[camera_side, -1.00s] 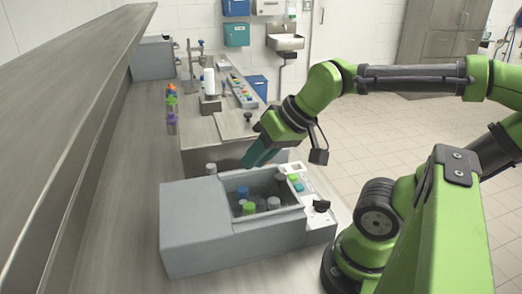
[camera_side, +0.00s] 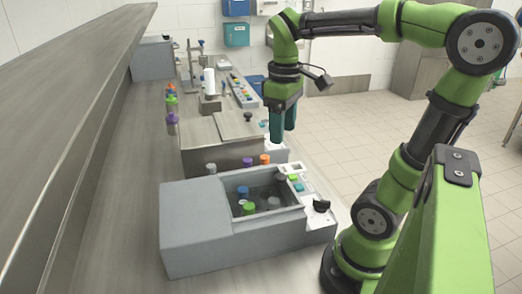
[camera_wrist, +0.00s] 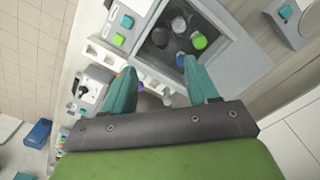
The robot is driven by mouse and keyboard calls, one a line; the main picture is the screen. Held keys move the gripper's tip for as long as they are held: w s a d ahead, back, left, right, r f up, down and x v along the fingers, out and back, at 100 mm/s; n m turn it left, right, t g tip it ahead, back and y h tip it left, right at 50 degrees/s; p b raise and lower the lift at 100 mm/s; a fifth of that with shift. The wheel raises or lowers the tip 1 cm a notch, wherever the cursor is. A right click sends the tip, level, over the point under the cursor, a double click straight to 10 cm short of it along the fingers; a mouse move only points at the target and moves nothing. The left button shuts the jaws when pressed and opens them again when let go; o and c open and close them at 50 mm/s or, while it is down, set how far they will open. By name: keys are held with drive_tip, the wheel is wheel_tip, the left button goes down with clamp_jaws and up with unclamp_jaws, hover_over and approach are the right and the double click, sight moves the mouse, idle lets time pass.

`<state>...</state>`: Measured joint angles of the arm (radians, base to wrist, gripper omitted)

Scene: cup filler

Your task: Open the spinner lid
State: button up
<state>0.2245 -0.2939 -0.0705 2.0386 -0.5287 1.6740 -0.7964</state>
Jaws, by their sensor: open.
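I cannot tell for certain which machine is the spinner. A low metal box (camera_side: 205,157) stands mid-bench in the side view. A flat square lid (camera_side: 232,130) with a dark knob (camera_side: 248,117) lies shut on its top. My gripper (camera_side: 283,138) hangs fingers-down at the right of this box, apart from the lid and knob. Its two teal fingers are open and empty, and also show in the wrist view (camera_wrist: 160,70). In that view, the gripper body hides what lies below the fingers.
A grey bath (camera_side: 195,240) with several capped bottles in its open well stands in front; the well also shows in the wrist view (camera_wrist: 160,40). Free bench lies at left.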

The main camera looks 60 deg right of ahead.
sight(281, 176)
wheel_tip(281, 176, down, 12)
drive_tip(key=shift+f, duration=0.25)
clamp_jaws()
idle(0.4)
